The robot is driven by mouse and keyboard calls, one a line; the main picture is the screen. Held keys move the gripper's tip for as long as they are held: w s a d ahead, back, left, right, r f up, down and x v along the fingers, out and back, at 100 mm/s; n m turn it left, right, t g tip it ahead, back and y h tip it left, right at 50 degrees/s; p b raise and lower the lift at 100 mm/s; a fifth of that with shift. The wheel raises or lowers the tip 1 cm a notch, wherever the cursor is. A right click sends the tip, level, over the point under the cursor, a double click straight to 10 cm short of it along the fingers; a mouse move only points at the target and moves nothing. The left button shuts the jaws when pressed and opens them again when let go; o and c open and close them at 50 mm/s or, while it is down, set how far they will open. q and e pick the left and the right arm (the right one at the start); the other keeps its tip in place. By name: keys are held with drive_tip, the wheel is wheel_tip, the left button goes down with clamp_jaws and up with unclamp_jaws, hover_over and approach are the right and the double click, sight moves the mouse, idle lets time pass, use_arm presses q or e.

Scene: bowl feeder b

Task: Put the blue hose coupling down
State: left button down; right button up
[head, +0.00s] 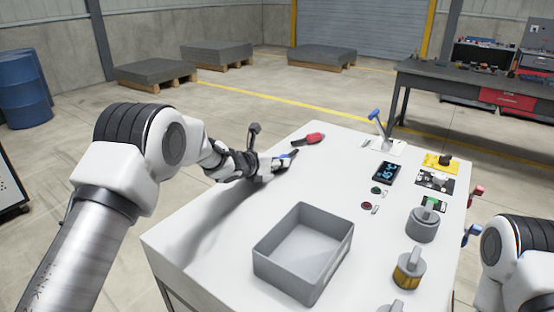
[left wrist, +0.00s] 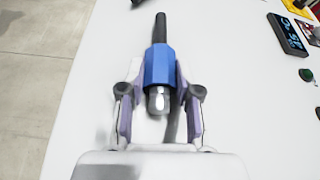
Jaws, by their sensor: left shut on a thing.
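The blue hose coupling (left wrist: 160,66) has a blue body, a black stem pointing away and a rounded metal end facing me. My left gripper (left wrist: 160,90) is shut on the blue body, one finger on each side. In the head view, the left gripper (head: 280,163) is over the far left part of the white table top (head: 225,215), and only a little of the coupling (head: 288,155) shows. I cannot tell whether the coupling touches the top. My right gripper is out of view; part of my right arm shows at the lower right.
An empty grey bin (head: 303,250) stands nearer me. A blue lever (head: 376,117), a dark display (head: 386,172), buttons and grey knobs (head: 422,224) fill the right side. White surface left of the bin is bare.

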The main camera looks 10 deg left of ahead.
use_arm(q)
drive_tip(key=shift+f+b, duration=0.1)
drive_tip(key=shift+b, duration=0.2)
drive_tip(key=c, duration=0.8)
unclamp_jaws()
drive_tip(key=shift+s+a+r, duration=0.1)
drive_tip(key=shift+s+r, duration=0.05)
drive_tip(key=shift+r, duration=0.1)
drive_tip(key=b+v, duration=0.2)
drive_tip(key=v, duration=0.9)
drive_tip(key=shift+s+a+r, duration=0.15)
drive_tip(key=shift+s, duration=0.15)
